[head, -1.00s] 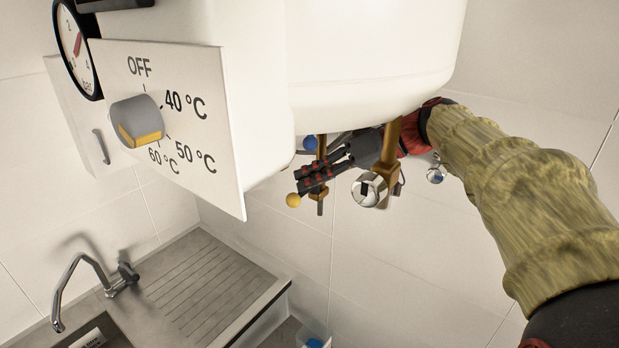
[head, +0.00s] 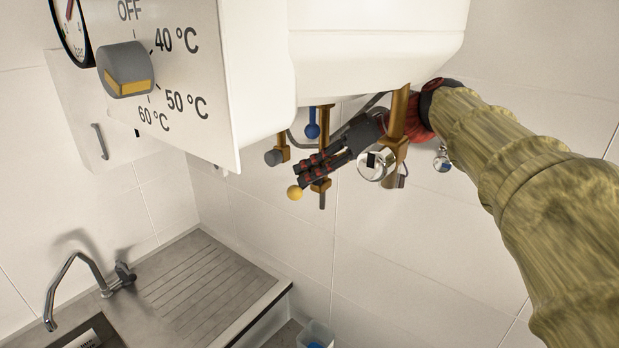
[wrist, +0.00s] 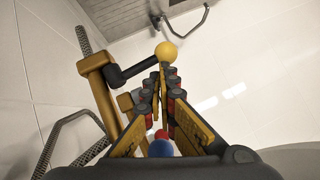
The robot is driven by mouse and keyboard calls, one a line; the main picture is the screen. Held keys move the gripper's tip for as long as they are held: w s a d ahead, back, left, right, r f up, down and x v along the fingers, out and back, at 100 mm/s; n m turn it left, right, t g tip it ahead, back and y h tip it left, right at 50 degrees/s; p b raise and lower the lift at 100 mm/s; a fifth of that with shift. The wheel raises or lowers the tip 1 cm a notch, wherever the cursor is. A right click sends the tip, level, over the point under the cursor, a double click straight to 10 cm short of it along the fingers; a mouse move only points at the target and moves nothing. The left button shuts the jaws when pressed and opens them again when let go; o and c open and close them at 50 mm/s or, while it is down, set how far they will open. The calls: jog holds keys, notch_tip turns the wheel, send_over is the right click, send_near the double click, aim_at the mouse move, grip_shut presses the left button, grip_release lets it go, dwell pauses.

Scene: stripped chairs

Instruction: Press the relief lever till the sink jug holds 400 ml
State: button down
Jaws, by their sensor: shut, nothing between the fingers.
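A lever with a yellow ball end (head: 295,193) sits on brass pipework under the white boiler; no label shows which lever is the relief lever. My gripper (head: 304,172) is shut and empty, its fingertips close to the yellow ball. In the wrist view my gripper (wrist: 160,80) points toward the yellow ball (wrist: 166,52) and its black arm; contact cannot be told. A blue ball-ended lever (head: 312,130) is just behind and above the fingers. At the bottom left, only a lettered label area (head: 88,340) shows in the sink; the jug and its level cannot be made out.
The white boiler (head: 375,65) hangs just above my arm, with a temperature knob (head: 125,70) at left. Below are the drainboard (head: 205,285), tap (head: 75,265) and a clear container (head: 316,334).

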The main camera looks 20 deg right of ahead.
jog(key=b, duration=0.2)
jog(key=f+h+b, duration=0.1)
jog(key=f+n+b, duration=0.1)
jog(key=b, duration=0.1)
jog(key=shift+s+a+t+h+b, duration=0.25)
jog(key=shift+a+t+h+b, duration=0.05)
jog(key=shift+t, duration=0.1)
dwell(1.8)
